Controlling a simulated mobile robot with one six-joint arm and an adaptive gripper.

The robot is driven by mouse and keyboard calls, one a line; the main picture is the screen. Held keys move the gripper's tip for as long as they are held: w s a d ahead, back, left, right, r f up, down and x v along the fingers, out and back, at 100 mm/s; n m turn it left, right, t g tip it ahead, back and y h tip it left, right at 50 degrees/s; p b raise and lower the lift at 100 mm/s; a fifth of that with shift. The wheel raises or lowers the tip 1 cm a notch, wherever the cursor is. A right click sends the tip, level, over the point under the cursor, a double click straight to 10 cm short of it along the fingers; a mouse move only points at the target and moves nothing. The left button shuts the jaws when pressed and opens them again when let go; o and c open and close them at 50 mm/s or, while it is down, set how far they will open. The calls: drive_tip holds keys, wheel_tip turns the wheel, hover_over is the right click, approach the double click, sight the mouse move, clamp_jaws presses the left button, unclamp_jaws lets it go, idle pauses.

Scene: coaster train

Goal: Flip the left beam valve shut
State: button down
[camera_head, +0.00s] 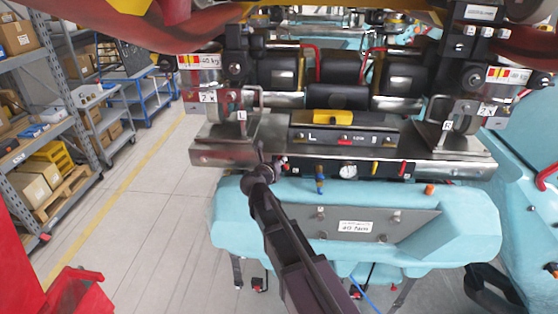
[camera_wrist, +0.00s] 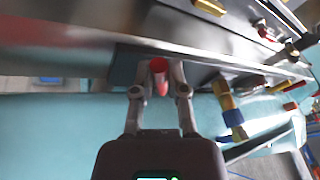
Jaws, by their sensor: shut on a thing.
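My gripper (camera_head: 268,166) is at the left part of the black panel strip under the steel beam, close to the L-marked end. In the wrist view my gripper (camera_wrist: 160,78) has its two fingers on either side of a red round-ended handle (camera_wrist: 159,66), shut on it. The handle seems to be the left beam valve's. In the head view my gripper and arm mostly hide it, and only a bit of red shows beside the fingers. I cannot tell the valve's exact angle.
A blue-and-yellow fitting (camera_head: 320,179), a round gauge (camera_head: 348,171), a yellow handle (camera_head: 376,168) and a red handle (camera_head: 403,169) sit to the right along the strip. The steel beam (camera_head: 225,155) overhangs closely. The turquoise body (camera_head: 460,225) lies below. Floor is clear at left.

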drive_tip(key=c, duration=0.7)
unclamp_jaws()
drive_tip(key=shift+o, duration=0.2)
drive_tip(key=shift+f+b, duration=0.2)
drive_tip(key=shift+b, duration=0.1)
